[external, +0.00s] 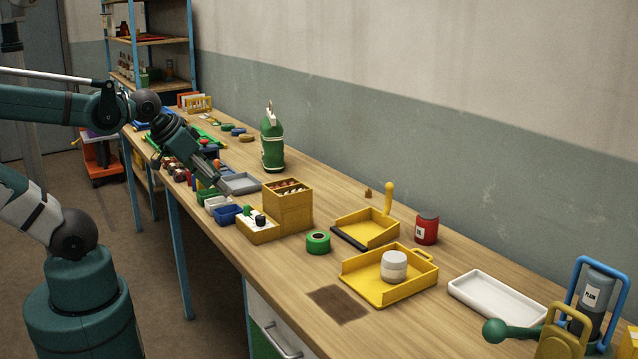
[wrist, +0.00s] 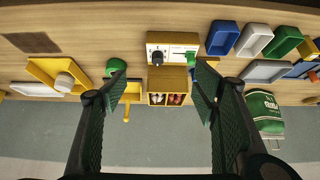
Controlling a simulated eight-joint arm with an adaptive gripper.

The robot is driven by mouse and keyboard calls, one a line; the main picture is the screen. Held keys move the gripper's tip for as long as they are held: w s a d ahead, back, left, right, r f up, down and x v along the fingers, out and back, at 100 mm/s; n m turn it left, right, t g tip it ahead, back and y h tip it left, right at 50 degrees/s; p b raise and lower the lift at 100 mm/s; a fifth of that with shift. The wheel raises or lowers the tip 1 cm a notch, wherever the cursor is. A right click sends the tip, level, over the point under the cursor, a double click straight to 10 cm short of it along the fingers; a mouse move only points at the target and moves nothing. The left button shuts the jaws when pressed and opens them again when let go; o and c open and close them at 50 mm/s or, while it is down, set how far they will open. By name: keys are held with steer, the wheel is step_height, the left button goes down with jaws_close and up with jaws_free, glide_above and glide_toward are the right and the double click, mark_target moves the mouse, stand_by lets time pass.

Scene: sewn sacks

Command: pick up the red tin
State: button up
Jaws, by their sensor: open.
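The red tin (external: 427,228) stands upright on the workbench in the external view, near the wall. It has a dark lid and a pale label and is to the right of the yellow dustpan. I cannot see it in the wrist view, where my left finger covers part of the bench. My gripper (external: 219,182) is above the small bins, well to the left of the tin and farther along the bench. In the wrist view my gripper (wrist: 163,84) is open, with nothing between its fingers.
A yellow dustpan (external: 362,232) and a yellow tray (external: 362,290) holding a white jar (external: 394,265) are close to the tin. A green tape roll (external: 318,242), yellow box (external: 288,208) and green sack (external: 272,146) stand farther left. A white tray (external: 492,297) lies to the right.

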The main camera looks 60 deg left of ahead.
steer(key=w+d+r+n+t+h, duration=0.25)
steer(key=w+d+r+n, duration=0.2)
steer(key=w+d, duration=0.5)
steer(key=w+d+r+n+t+h, duration=0.25)
steer(key=w+d+n, duration=0.35)
steer(key=w, duration=0.7)
steer(key=w+d+r+n+t+h, duration=0.25)
steer(key=w+d+r+n, duration=0.25)
steer(key=w+d, duration=0.45)
steer(key=n+t+y+b, duration=0.25)
steer(key=n+y, duration=0.35)
steer(key=n, duration=1.4)
glide_above(421, 218)
steer(key=s, duration=0.4)
step_height(421, 218, down, 16)
steer(key=f, duration=0.1)
steer(key=shift+s+a+r+m+t+p, duration=0.2)
steer(key=shift+a+r+m+t+p, duration=0.05)
steer(key=shift+t+p, duration=0.2)
step_height(421, 218, down, 8)
steer(key=shift+f+b, duration=0.1)
steer(key=shift+b, duration=0.95)
steer(key=shift+w+d, duration=0.15)
steer(key=shift+w, duration=1.1)
